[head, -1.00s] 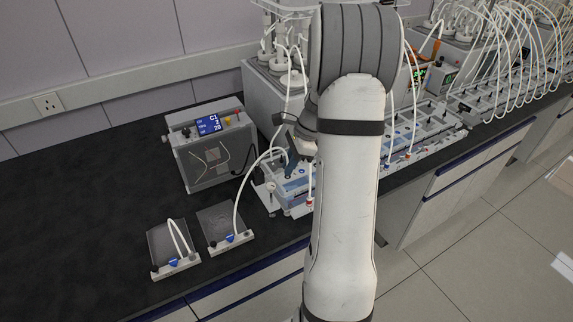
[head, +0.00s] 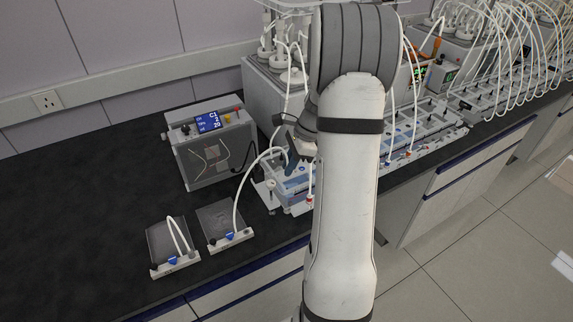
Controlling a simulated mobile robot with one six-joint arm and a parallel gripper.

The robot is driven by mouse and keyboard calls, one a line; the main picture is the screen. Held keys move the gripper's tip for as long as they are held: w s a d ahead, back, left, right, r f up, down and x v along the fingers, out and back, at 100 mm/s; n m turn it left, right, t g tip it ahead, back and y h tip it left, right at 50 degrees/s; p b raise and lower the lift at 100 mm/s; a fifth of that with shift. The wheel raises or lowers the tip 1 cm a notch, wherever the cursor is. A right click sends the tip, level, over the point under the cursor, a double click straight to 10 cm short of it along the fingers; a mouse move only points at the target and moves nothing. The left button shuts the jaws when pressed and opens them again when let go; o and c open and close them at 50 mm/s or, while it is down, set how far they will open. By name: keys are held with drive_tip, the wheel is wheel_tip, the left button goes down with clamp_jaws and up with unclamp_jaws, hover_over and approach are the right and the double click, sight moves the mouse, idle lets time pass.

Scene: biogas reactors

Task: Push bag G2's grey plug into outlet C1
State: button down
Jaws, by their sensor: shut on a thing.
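Two flat clear bags with white holders and blue clips lie on the black bench. The left bag (head: 168,240) has its white tube looped back on itself. The right bag (head: 220,217) has a white tube (head: 240,190) that arches up to my gripper (head: 289,166). Labels are too small to read, so I cannot tell which is G2. My gripper is shut at the tube's end, low over the left end of the blue-and-white outlet block (head: 297,208). The grey plug and outlet C1 are hidden by the fingers and my arm, so contact cannot be told.
A grey box with a blue display (head: 210,122) stands behind the bags. Reactor vessels (head: 293,77) with hanging white tubes stand behind the outlet block. More blocks and tubes (head: 440,115) run to the right. The bench is clear at left.

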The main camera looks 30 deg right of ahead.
idle(0.4)
drive_tip(key=c, duration=1.3)
unclamp_jaws()
drive_tip(key=shift+c, duration=0.2)
drive_tip(key=v, duration=0.7)
drive_tip(key=shift+r+b, duration=0.3)
drive_tip(key=shift+b, duration=0.15)
drive_tip(key=shift+d, duration=0.15)
drive_tip(key=s+a+r+n+h, duration=0.1)
drive_tip(key=s+a+r+n, duration=0.3)
drive_tip(key=a, duration=0.3)
drive_tip(key=s+a+r+n+h, duration=0.2)
drive_tip(key=s+a+n, duration=0.1)
drive_tip(key=a+n, duration=0.3)
drive_tip(key=s+a+n+t, duration=0.1)
drive_tip(key=s+a+n, duration=0.3)
drive_tip(key=s+n, duration=0.1)
drive_tip(key=s+a+n+t+h, duration=0.1)
drive_tip(key=s+a+n, duration=0.2)
drive_tip(key=s+n, duration=0.3)
drive_tip(key=shift+s+a, duration=0.35)
drive_tip(key=shift+s, duration=0.25)
